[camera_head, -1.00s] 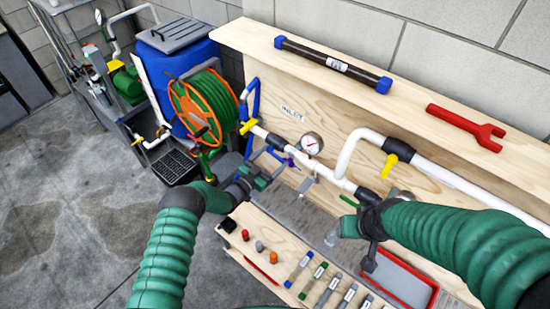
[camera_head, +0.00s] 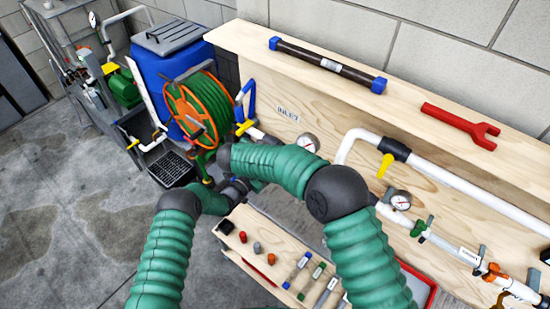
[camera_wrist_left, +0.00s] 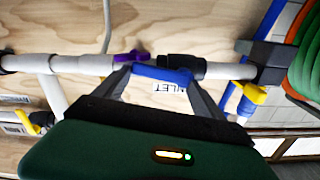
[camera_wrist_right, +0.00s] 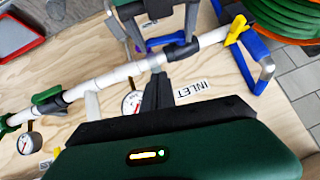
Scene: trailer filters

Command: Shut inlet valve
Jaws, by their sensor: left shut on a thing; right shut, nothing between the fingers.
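The inlet pipe runs along the wooden panel by the INLET label (camera_head: 288,113). In the left wrist view, a black valve body (camera_wrist_left: 187,68) sits on the pipe, with a blue lever (camera_wrist_left: 160,74) below it. The lever lies roughly along the pipe. My left gripper (camera_wrist_left: 162,80) is shut on this blue lever. A purple handle (camera_wrist_left: 130,57) is just left of it. My right gripper (camera_wrist_right: 158,78) is shut and empty, its tips close to the white pipe (camera_wrist_right: 125,75); whether they touch is unclear. In the head view, my right arm hides the valve and most of both grippers.
A yellow lever (camera_head: 243,127) is on the pipe near the hose reel (camera_head: 203,110). A pressure gauge (camera_head: 306,142) sits by the label. A red wrench (camera_head: 460,127) and a brown filter tube (camera_head: 325,64) lie on the shelf.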

